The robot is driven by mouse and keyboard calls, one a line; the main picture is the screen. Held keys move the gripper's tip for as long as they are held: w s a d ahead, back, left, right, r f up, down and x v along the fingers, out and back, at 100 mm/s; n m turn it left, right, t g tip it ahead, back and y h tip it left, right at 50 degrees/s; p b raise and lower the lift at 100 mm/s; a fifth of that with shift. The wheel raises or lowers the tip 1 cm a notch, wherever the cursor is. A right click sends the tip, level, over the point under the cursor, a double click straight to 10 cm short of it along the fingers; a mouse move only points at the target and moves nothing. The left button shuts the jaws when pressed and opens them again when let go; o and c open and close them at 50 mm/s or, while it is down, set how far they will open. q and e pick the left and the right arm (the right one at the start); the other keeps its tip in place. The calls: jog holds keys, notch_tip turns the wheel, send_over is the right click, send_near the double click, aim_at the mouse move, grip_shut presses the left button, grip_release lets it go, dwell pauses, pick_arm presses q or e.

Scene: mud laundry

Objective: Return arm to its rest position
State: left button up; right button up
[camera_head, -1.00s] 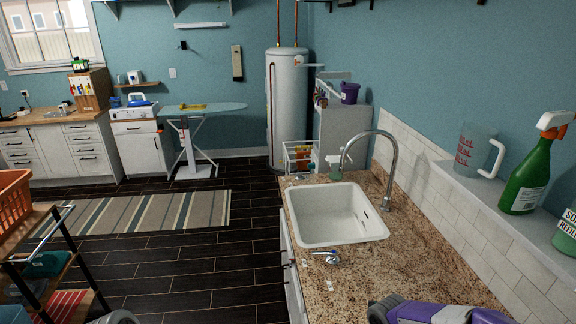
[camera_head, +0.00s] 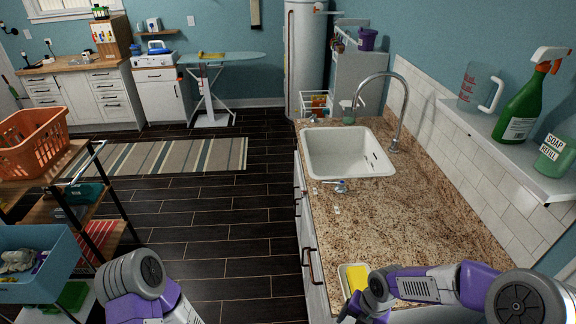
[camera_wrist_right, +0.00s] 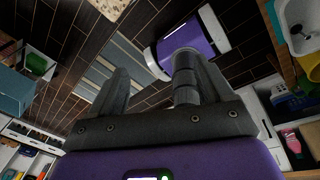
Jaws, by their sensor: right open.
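My right arm reaches in from the lower right of the head view, purple and white, low over the front end of the granite counter (camera_head: 395,215). Its wrist end is at the bottom edge, beside a small dish with a yellow sponge. My right gripper (camera_wrist_right: 151,85) shows in the wrist view with two dark fingers spread apart and nothing between them. Beyond the fingers are dark floor and the striped rug. My left arm shows at the lower left of the head view as a grey joint and a purple link. Its gripper is out of frame.
The white sink (camera_head: 345,152) with its tap is set in the counter. The yellow sponge (camera_head: 357,277) lies near the counter's front edge. A rack with an orange basket (camera_head: 35,140) and a blue bin (camera_head: 35,262) stands at left. Dark floor (camera_head: 215,215) is clear between.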

jog(key=s+a+f+m+b, duration=0.2)
jog(key=s+f+m, duration=0.1)
jog(key=f+m, duration=0.5)
jog(key=s+a+f+m+y+b, duration=0.1)
jog(key=s+a+f+m+b, duration=0.2)
jog(key=f+m, duration=0.5)
jog(key=s+a+f+m+y+b, duration=0.1)
jog(key=f+m, duration=0.7)
jog(key=m, duration=0.8)
jog(key=shift+s+a+f+m+t+b, duration=0.2)
jog(key=shift+s+a+m+t+b, duration=0.2)
jog(key=shift+s+a+b, duration=0.65)
jog(key=shift+s+a+p, duration=0.2)
jog(key=shift+s+p, duration=0.1)
jog(key=shift+s, duration=0.05)
